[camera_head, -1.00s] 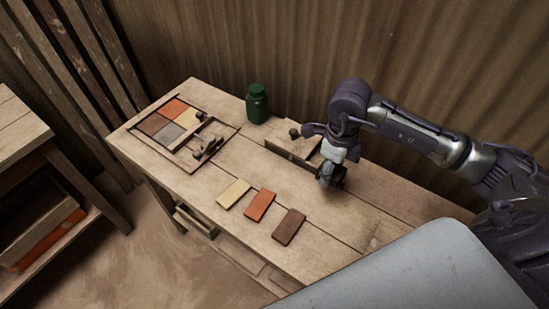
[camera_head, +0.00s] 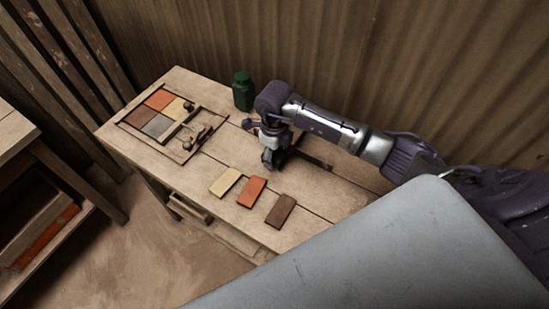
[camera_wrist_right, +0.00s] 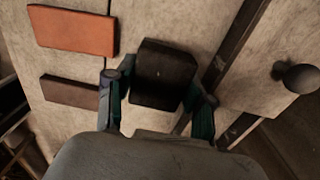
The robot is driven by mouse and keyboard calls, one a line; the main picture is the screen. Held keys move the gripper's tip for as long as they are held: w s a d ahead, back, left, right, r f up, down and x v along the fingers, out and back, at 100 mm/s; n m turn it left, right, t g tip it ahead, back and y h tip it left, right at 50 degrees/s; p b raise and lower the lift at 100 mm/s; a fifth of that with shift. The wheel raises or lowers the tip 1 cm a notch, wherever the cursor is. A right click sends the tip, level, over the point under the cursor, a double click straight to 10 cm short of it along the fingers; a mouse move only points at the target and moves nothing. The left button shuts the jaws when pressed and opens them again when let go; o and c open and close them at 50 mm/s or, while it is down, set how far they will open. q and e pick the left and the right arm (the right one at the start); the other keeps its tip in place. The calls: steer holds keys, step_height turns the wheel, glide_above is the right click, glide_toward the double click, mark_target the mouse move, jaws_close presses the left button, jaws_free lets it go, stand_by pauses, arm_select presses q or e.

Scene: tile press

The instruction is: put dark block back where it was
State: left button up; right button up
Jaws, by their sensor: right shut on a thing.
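My right gripper (camera_head: 270,162) is over the middle of the table, behind the row of tiles. In the right wrist view its two fingers (camera_wrist_right: 158,100) are shut on a dark, nearly black block (camera_wrist_right: 165,72), one finger on each side. In the head view the block is hard to tell from the dark fingertips. I cannot tell whether it touches the table. A cream tile (camera_head: 225,182), an orange tile (camera_head: 251,191) and a brown tile (camera_head: 281,210) lie in a row in front. My left gripper is not in view.
A framed tray (camera_head: 134,133) with several coloured tiles lies at the table's left end, with small knobbed parts on its right side. A green jar (camera_head: 243,92) stands at the back edge. A dark rail (camera_head: 314,161) and a round knob (camera_wrist_right: 298,78) are near the gripper.

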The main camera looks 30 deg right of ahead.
step_height(320, 180, down, 2)
steer(key=shift+s+f+p, duration=0.1)
steer(key=shift+f+p, duration=0.1)
steer(key=shift+p, duration=0.1)
steer(key=shift+f, duration=0.3)
steer(key=shift+f, duration=0.2)
steer(key=o, duration=1.1)
steer(key=shift+r, duration=0.15)
